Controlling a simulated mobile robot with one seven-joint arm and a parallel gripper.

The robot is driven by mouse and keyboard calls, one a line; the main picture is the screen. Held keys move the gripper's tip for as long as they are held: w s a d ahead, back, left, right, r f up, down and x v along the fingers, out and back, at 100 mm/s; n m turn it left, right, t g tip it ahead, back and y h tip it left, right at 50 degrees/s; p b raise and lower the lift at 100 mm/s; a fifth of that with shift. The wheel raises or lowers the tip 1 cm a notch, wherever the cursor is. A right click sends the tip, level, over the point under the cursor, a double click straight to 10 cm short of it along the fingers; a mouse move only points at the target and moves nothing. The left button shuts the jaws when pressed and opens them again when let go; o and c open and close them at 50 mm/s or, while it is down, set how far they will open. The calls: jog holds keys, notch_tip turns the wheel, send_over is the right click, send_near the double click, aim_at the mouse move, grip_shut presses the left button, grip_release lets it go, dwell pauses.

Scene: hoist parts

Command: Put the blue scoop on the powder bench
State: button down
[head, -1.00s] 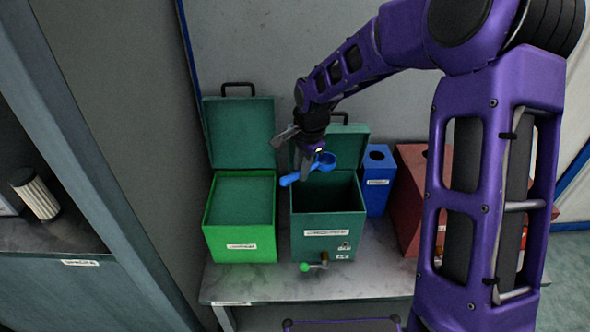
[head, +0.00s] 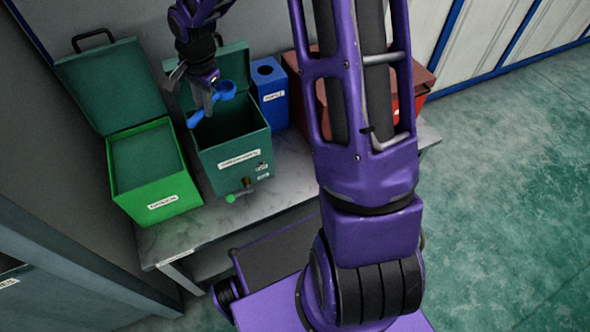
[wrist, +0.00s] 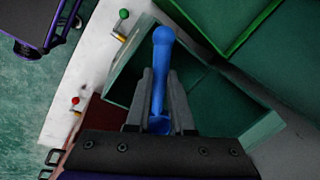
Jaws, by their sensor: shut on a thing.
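The blue scoop (head: 222,91) is held in my gripper (head: 208,100) above the open dark green bin (head: 231,164). In the wrist view the scoop's handle (wrist: 161,70) sticks out between the two gripper fingers (wrist: 160,105), which are shut on it. The scoop's bowl shows beside the fingers in the head view and is mostly hidden in the wrist view. A grey bench (head: 180,236) carries the bins; I cannot read its label to tell whether it is the powder bench.
A bright green bin (head: 155,190) with raised lid stands left of the dark green bin. A blue box (head: 270,95) and red containers (head: 420,82) stand to the right. A valve with a green knob (head: 231,197) projects from the dark green bin. Open floor (head: 500,200) lies right.

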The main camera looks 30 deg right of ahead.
jog(key=s+d+f+n+b, duration=0.1)
jog(key=s+d+f, duration=0.4)
jog(key=d+f, duration=0.4)
jog(key=s+d+f+n+b, duration=0.1)
jog(key=s+d+f, duration=0.55)
jog(key=d, duration=0.45)
jog(key=s+d+f+b, duration=0.25)
jog(key=s+f, duration=0.35)
jog(key=s, duration=0.4)
jog(key=s+d+f+b, duration=0.1)
jog(key=s+d+f, duration=0.2)
jog(key=s+f, duration=0.45)
jog(key=w, duration=1.7)
jog(key=shift+w+f, duration=0.2)
jog(key=shift+n, duration=0.3)
jog(key=x, duration=0.4)
jog(key=shift+s+d+f, duration=0.15)
jog(key=shift+s+f, duration=0.15)
jog(key=shift+w+f, duration=0.1)
jog(key=shift+w, duration=0.05)
